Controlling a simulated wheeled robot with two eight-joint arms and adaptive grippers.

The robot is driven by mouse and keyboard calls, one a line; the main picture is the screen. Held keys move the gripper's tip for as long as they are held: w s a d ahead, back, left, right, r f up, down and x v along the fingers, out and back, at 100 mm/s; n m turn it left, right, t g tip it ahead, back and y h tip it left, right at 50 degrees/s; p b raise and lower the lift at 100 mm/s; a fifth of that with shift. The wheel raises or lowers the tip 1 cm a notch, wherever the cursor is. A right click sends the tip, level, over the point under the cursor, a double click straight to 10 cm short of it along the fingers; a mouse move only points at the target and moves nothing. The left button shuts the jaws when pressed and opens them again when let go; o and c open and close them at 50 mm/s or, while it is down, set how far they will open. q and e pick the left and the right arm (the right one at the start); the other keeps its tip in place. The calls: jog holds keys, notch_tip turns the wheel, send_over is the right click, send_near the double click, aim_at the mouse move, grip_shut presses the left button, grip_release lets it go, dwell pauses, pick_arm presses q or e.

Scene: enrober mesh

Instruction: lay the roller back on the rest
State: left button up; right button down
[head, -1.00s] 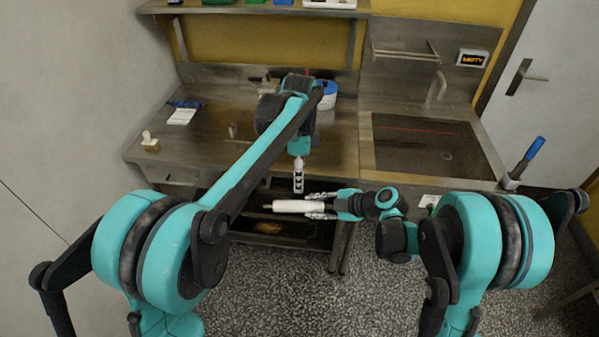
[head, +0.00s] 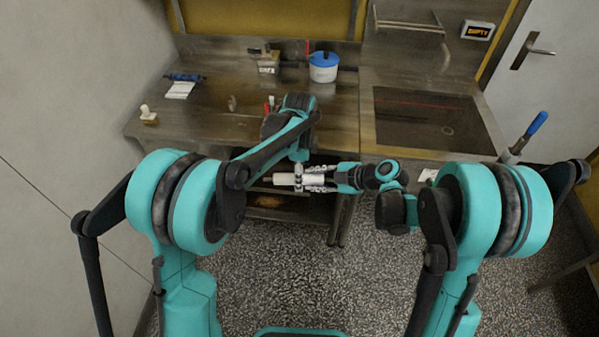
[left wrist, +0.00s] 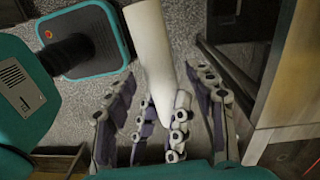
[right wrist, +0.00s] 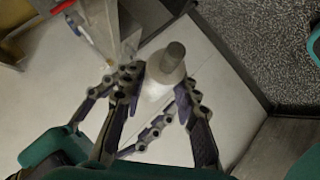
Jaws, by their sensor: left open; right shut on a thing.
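The white roller (head: 285,179) lies level in front of the bench in the head view. My right gripper (head: 318,180) is shut on its right part. In the right wrist view the roller (right wrist: 158,92) sits between the right fingers, its grey end pin towards the camera. My left gripper (head: 299,176) is open, directly over the roller in the head view. In the left wrist view the roller (left wrist: 152,45) reaches between the spread left fingers; I cannot tell whether they touch it. I cannot make out the rest for certain.
The bench (head: 210,115) has a dark recessed basin (head: 425,125) at right. A blue-lidded tub (head: 323,68) stands at its back. A dark rod (head: 184,77), a white sheet (head: 180,90) and a small white-knobbed block (head: 148,116) lie at left. A dark shelf opening is below.

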pick_arm(q)
grip_shut()
pick_arm(e)
jog(key=c, duration=1.1)
grip_release()
jog(key=shift+o, duration=0.2)
jog(key=shift+d+r, duration=0.1)
